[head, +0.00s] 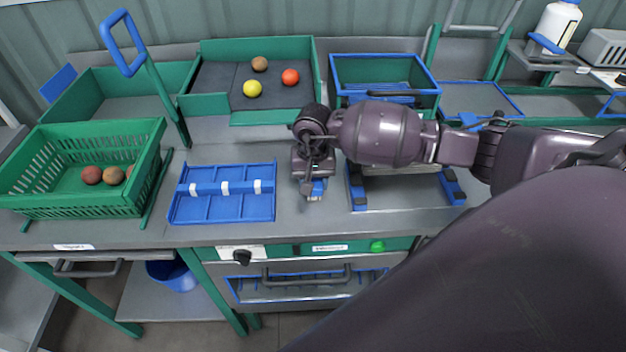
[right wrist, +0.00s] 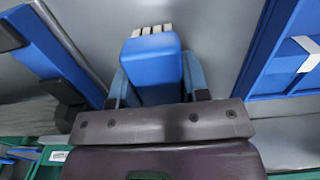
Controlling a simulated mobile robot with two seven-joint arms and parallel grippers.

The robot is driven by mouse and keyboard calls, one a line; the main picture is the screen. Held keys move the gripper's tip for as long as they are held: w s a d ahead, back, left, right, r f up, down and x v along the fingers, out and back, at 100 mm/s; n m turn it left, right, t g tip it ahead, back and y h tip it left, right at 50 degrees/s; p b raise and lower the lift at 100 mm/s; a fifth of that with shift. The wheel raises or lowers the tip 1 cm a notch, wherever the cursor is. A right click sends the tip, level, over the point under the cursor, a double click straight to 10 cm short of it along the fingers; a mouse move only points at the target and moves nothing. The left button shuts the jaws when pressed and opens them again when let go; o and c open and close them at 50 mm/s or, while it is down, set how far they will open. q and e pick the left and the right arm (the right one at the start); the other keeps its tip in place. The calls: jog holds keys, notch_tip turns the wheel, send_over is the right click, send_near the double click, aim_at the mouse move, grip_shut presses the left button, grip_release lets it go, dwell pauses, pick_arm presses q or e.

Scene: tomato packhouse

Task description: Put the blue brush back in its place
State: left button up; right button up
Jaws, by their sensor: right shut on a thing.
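The blue brush (head: 318,188) is in my right gripper (head: 314,182), just above the grey worktop in the head view. In the right wrist view the brush (right wrist: 152,62) sits between the two fingers of the gripper (right wrist: 157,82), with its pale bristles pointing away from the wrist. My right gripper is shut on it. The gripper and wrist hide most of the brush in the head view, and I cannot tell whether it touches the worktop. My left gripper is not in view.
A blue divided tray (head: 222,213) with white clips lies left of the brush. A blue-footed stand (head: 357,190) is close on the right. A green crate (head: 75,203) with several tomatoes stands far left. The worktop (head: 290,222) has little bare room between tray and stand.

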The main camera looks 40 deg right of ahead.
jog(key=shift+f, duration=0.3)
jog(key=o, duration=1.1)
jog(key=shift+c, duration=0.3)
jog(key=shift+c, duration=1.1)
jog(key=shift+r+p, duration=1.15)
jog(key=shift+r, duration=2.4)
